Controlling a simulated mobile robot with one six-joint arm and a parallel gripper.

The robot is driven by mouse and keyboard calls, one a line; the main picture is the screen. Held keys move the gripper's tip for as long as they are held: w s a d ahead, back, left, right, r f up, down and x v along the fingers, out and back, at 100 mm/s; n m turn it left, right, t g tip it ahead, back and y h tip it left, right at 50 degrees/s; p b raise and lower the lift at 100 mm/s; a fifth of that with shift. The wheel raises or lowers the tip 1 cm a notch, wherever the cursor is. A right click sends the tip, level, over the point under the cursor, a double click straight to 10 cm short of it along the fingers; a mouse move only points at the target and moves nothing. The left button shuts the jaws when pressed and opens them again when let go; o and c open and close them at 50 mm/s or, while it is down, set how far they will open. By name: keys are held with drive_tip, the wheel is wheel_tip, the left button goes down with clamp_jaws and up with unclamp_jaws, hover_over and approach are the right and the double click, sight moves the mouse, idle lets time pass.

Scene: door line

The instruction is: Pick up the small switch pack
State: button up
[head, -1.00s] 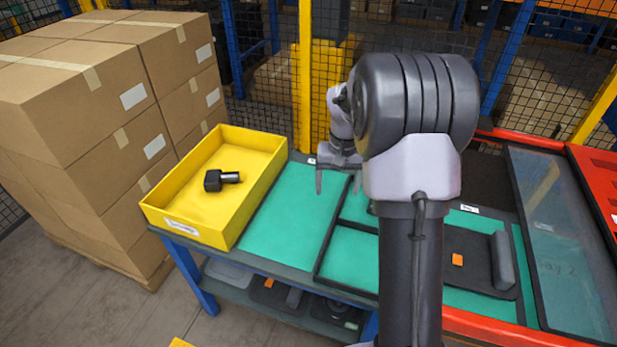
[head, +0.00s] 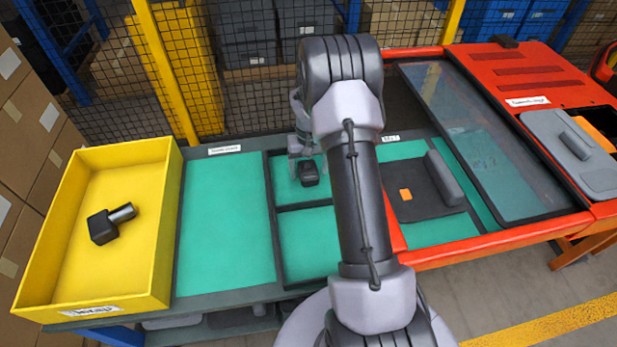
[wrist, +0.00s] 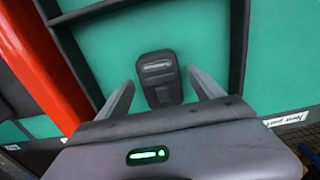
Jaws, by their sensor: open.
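A small black pack with a light grey slot, which looks like the small switch pack (head: 309,172), lies on the green floor of the upper middle compartment. It also shows in the wrist view (wrist: 158,82), between and just beyond the fingers. My gripper (head: 306,167) is open and above it; in the wrist view my gripper (wrist: 160,86) has one finger on each side with gaps to the pack. I cannot tell the exact height of the fingers over it. A black part with a round stub (head: 111,223) lies in the yellow bin (head: 160,283).
The bench has dark dividers (head: 306,206) around the compartments. To the right are a dark plate (head: 420,205) with an orange square, a red frame (head: 480,246) and a clear panel (head: 490,150). A mesh fence with yellow posts (head: 165,70) stands behind. The left green area (head: 228,225) is bare.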

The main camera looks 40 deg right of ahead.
sight(308, 170)
drive_tip(key=shift+w+f, duration=0.1)
drive_tip(key=shift+f, duration=0.45)
drive_tip(key=shift+r, duration=0.15)
drive_tip(key=shift+c, duration=0.7)
drive_tip(key=c, duration=1.3)
wheel_tip(308, 170, up, 20)
drive_tip(key=p, duration=1.1)
drive_tip(key=shift+p, duration=0.3)
drive_tip(key=shift+c, duration=0.2)
drive_tip(key=shift+a+f, duration=0.1)
drive_tip(key=shift+f, duration=0.1)
